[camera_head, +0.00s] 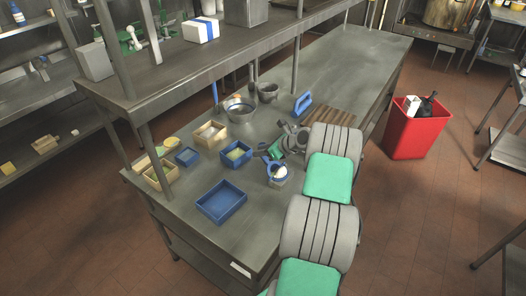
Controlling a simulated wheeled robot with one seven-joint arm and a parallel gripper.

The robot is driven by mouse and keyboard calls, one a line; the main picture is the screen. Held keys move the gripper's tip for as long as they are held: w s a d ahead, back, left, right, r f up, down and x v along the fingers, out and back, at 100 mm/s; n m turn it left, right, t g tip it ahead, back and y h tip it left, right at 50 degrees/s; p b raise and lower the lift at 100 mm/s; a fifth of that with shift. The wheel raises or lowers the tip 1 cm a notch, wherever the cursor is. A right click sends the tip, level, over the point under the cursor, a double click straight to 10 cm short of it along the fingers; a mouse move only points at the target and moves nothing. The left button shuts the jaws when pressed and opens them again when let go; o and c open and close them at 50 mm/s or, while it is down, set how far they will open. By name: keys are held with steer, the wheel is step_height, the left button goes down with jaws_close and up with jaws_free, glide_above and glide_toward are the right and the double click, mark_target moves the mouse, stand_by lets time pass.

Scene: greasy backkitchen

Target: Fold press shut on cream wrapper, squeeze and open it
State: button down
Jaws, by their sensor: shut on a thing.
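A small blue press (271,166) sits on the steel table, just in front of my gripper, with a pale cream round wrapper (281,171) showing at its right side. Its blue part looks raised at an angle, not flat over the wrapper. My gripper (268,156) reaches in from the right and is shut at the back edge of the press. The fingertips are small and partly hidden by my wrist, so the exact hold on the press is hard to see.
A blue tray (221,203) stands front left of the press. A blue box (236,155) and wooden boxes (209,134) lie further left. A metal bowl (240,110), a blue-handled tool (302,104) and a wooden board (329,119) are behind. The table's far right is clear.

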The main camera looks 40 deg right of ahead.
steer(key=shift+w+a+f+b, duration=0.15)
steer(key=shift+w+f+b, duration=0.2)
steer(key=shift+f, duration=0.35)
steer(key=shift+w+a+f+b, duration=0.1)
steer(key=shift+w+f+b, duration=0.25)
steer(key=shift+f, duration=0.3)
steer(key=shift+s, duration=0.1)
steer(key=shift+f, duration=0.1)
steer(key=shift+w+a+f+b, duration=0.15)
steer(key=shift+f+b, duration=0.35)
steer(key=shift+f, duration=0.25)
steer(key=shift+w+d+f+b, duration=0.1)
steer(key=shift+w+f+b, duration=0.05)
steer(key=shift+f+b, duration=0.45)
steer(key=c, duration=1.1)
jaws_free()
